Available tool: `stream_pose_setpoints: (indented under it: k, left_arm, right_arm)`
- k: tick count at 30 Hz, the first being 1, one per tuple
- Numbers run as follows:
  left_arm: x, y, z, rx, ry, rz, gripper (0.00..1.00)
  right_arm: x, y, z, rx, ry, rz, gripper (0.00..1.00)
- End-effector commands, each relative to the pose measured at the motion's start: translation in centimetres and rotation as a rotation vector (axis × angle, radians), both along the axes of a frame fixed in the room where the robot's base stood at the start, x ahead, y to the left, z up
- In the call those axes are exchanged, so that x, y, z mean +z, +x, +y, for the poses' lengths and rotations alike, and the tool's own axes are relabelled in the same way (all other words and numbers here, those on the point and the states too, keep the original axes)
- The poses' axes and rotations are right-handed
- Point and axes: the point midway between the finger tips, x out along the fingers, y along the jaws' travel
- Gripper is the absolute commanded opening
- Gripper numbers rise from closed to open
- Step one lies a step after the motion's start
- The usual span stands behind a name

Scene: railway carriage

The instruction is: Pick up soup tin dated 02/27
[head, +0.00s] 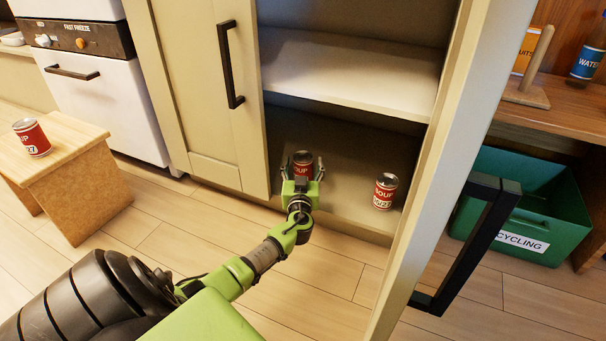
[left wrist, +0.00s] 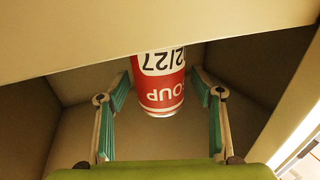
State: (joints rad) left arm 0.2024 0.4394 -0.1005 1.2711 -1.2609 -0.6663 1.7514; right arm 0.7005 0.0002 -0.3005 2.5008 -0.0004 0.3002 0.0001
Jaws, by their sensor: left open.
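A red and white soup tin (head: 303,161) stands on the cupboard's bottom shelf, partly hidden behind my left gripper (head: 304,172). In the left wrist view the same tin (left wrist: 163,92) appears upside down, with "2/27" readable and the start of the date cut off. My left gripper is open, its two fingers (left wrist: 160,98) on either side of the tin with gaps showing. A second soup tin (head: 385,191) stands to the right on that shelf; its date is too small to read surely. A third tin (head: 32,138) stands on a wooden stool, its label partly showing "27". My right gripper is not in view.
The cupboard's middle shelf (head: 350,75) is empty and lies above the tins. An open door (head: 425,170) with a black handle stands on the right. A green recycling bin (head: 540,205) is beyond it. The wooden stool (head: 85,190) stands left.

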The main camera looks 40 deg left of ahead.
Motion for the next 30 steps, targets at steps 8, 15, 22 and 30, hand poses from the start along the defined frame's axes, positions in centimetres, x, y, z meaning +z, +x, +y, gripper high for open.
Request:
stream_pose_setpoints:
  k: [8,15,22,30]
  left_arm:
    - [0.0,0.2,0.2,0.000,0.000,0.001,0.58]
    - [0.0,0.2,0.2,0.000,-0.001,0.001,0.08]
    - [0.2,0.3,0.2,0.000,0.001,-0.002,0.08]
    - [1.8,0.3,0.2,0.000,0.000,-0.003,0.08]
  right_arm:
    - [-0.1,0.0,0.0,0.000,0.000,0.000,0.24]
    - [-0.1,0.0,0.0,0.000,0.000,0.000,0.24]
    - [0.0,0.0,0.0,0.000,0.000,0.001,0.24]
    - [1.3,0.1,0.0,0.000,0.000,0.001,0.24]
